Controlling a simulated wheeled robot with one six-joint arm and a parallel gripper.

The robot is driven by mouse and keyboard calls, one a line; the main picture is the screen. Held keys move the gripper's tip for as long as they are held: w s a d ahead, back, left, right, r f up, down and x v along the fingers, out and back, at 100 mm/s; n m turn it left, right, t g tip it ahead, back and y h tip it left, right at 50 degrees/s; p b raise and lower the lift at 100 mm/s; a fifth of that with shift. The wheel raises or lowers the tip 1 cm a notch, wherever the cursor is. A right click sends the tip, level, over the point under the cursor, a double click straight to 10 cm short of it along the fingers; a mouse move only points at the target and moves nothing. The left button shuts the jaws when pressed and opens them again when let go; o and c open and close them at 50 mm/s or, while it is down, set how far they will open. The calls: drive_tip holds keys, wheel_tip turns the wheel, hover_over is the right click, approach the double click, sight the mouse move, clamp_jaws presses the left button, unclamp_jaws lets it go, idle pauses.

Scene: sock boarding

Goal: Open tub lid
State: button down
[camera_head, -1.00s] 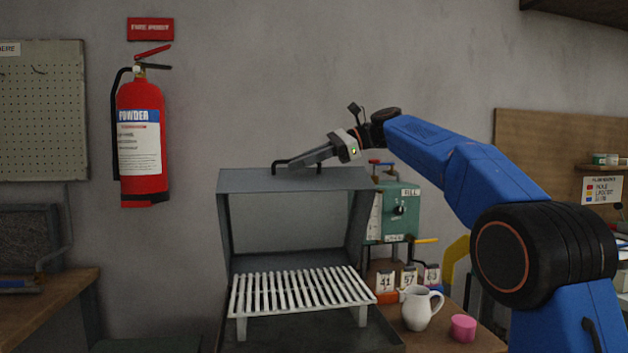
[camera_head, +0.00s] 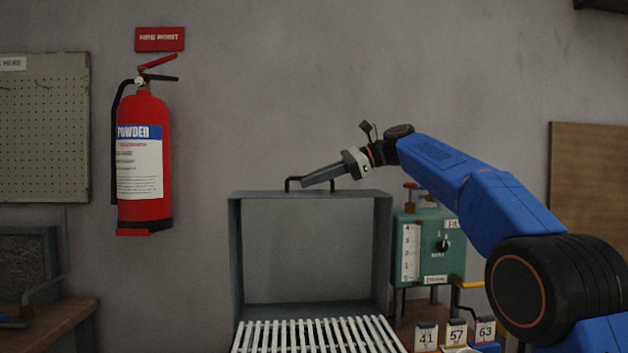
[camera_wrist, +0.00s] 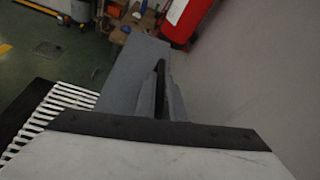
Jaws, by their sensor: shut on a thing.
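The grey tub lid (camera_head: 234,250) stands raised and upright at the back of the tub, its hollow inner side facing the head camera. Its dark bar handle (camera_head: 290,182) is on the top edge. My gripper (camera_head: 308,183) reaches in from the right and is shut on the handle. In the wrist view the fingers (camera_wrist: 162,98) close around the dark handle, with the grey lid (camera_wrist: 133,75) beside them. A white slatted rack (camera_head: 315,336) lies in front of the lid; the tub's lower part is out of the head view.
A green control box (camera_head: 428,245) stands close to the lid's right side. Numbered tags (camera_head: 456,336) are below it. A red fire extinguisher (camera_head: 143,155) hangs on the wall at left. The wall above the lid is clear.

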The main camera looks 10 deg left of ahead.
drive_tip(key=c, duration=2.1)
unclamp_jaws()
drive_tip(key=shift+d, duration=0.1)
drive_tip(key=v, duration=1.7)
drive_tip(key=shift+d+r, duration=0.1)
drive_tip(key=shift+d, duration=0.05)
